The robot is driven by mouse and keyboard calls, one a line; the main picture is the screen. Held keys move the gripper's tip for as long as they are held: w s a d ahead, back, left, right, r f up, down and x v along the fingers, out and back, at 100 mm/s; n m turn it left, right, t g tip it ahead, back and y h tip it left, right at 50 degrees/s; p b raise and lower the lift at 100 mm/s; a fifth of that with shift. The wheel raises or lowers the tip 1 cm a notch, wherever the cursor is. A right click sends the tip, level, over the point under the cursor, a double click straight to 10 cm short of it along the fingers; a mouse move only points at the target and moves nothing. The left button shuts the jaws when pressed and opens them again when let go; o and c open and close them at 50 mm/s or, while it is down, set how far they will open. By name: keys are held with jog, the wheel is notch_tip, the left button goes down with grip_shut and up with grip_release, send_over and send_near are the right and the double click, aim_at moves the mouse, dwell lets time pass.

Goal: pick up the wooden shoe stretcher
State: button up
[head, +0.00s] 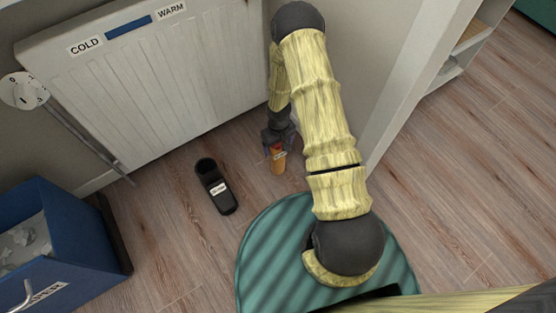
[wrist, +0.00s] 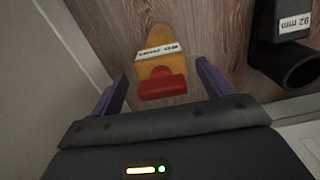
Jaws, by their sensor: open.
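The wooden shoe stretcher (head: 279,164) is a small orange-tan piece with a red end and a white label. It is on the wood floor by the radiator, partly hidden by my gripper (head: 276,143) in the head view. In the wrist view, the stretcher (wrist: 157,37) lies ahead of my open gripper (wrist: 162,72). Its red end appears between the two purple fingers, with space on both sides. No contact shows, and I cannot tell the height gap.
A black object (head: 215,187) with a round opening and a label lies left of the stretcher; it also shows in the wrist view (wrist: 282,40). A white radiator (head: 150,75) stands behind. A wall end (head: 395,90) is close on the right. A blue bin (head: 75,235) is far left.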

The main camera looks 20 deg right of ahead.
notch_tip(320, 180, down, 4)
jog(key=shift+a+r+b, duration=0.1)
jog(key=shift+r+b, duration=0.05)
jog(key=shift+b, duration=0.95)
jog(key=shift+r, duration=0.1)
grip_shut()
notch_tip(320, 180, up, 10)
jog(key=p, duration=0.6)
